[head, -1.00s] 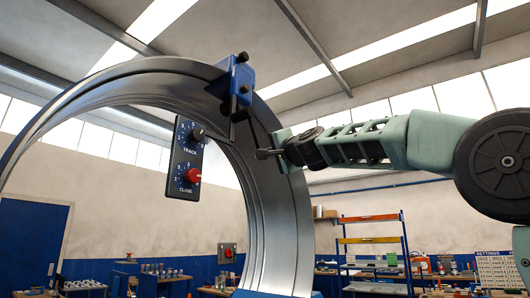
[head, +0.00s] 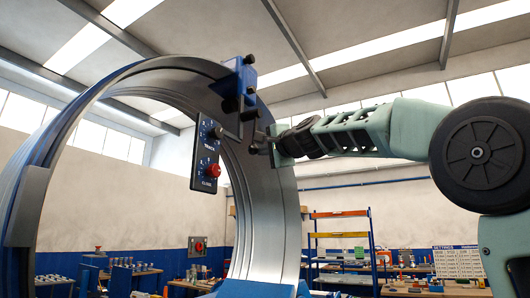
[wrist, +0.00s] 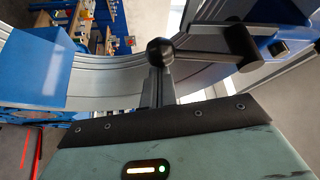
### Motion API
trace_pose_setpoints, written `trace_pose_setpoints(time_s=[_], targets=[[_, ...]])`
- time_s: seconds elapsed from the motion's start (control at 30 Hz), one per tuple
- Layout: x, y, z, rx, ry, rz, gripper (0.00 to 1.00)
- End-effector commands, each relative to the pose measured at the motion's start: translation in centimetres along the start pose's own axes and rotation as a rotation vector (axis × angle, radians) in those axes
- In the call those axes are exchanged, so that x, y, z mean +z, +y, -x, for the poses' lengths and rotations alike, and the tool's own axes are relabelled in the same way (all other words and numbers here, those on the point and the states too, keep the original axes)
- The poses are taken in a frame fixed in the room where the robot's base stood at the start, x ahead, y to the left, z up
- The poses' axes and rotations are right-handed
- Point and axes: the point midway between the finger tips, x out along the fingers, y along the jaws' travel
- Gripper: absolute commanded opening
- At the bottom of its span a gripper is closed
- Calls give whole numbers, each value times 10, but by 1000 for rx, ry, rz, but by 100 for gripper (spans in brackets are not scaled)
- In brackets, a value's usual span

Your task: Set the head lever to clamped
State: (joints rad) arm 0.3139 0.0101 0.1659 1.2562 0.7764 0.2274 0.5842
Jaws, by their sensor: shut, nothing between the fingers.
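The blue head (head: 239,78) is fixed on the upper rim of the large metal ring. A dark lever hangs below it in the head view (head: 241,118). In the wrist view the lever (wrist: 205,48) runs sideways from a dark hub on the blue head (wrist: 285,46) to a round black ball knob (wrist: 160,52). My gripper (head: 258,146) is just right of the lever. In the wrist view my shut, empty fingers (wrist: 157,88) point at the ball, overlapping its lower side. I cannot tell whether they touch it. The lever's setting cannot be read.
The metal ring (head: 265,215) curves behind and below my gripper. A control panel (head: 205,155) with a black TRACK knob and a red CLOSE knob hangs left of the lever. Shelves (head: 340,240) and benches stand far behind. Free air lies below my arm.

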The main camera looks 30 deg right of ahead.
Motion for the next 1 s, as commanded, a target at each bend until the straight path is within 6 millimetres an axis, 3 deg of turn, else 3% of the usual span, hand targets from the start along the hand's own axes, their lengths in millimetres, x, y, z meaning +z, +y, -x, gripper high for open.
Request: trace_pose_setpoints(time_s=[1.0], targets=[[12,-7,5,-2,-4,-1,0]])
